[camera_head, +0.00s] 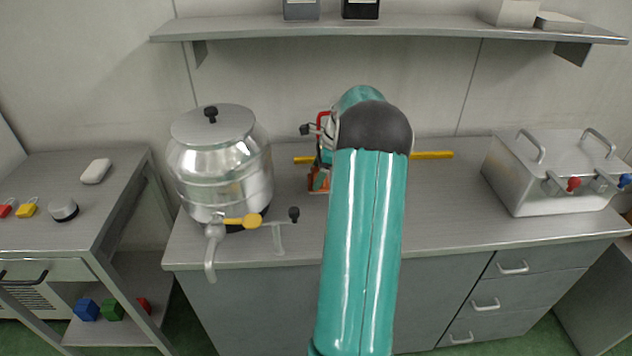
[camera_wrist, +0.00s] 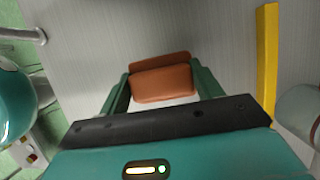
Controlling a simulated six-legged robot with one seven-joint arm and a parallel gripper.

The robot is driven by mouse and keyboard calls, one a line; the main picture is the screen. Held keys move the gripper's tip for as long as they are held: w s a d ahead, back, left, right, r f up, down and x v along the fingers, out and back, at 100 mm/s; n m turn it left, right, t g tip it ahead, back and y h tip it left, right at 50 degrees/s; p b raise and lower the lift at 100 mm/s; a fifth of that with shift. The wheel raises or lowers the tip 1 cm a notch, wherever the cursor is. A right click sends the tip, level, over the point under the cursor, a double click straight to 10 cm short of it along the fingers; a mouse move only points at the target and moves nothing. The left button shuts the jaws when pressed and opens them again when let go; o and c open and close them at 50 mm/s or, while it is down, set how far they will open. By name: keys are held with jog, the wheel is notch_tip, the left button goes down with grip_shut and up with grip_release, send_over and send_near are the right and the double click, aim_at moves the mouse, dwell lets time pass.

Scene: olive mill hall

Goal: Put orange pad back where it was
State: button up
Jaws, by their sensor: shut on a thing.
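The orange pad (camera_wrist: 162,83) is between the two green fingers of my gripper (camera_wrist: 161,90) in the wrist view, which are shut on it from both sides. A darker orange-brown strip (camera_wrist: 160,61) shows along its far edge; I cannot tell whether it is part of the pad. In the head view, orange (camera_head: 318,181) shows just left of my teal arm, low over the counter. My arm hides most of my gripper there. I cannot tell whether the pad touches the counter.
A yellow bar (camera_head: 433,155) lies along the back of the grey counter (camera_head: 450,210), partly behind my arm. A steel urn (camera_head: 220,165) with a tap stands left; a lidded steel box (camera_head: 552,180) stands right. A shelf (camera_head: 390,27) hangs above.

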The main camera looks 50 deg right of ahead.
jog(key=shift+w+f, duration=0.15)
jog(key=shift+f, duration=0.75)
jog(key=shift+w+f, duration=0.15)
jog(key=shift+f, duration=0.75)
jog(key=o, duration=1.3)
jog(key=shift+f, duration=0.15)
jog(key=shift+d, duration=0.1)
jog(key=v, duration=1.2)
jog(key=shift+w+r, duration=0.15)
jog(key=shift+r, duration=0.1)
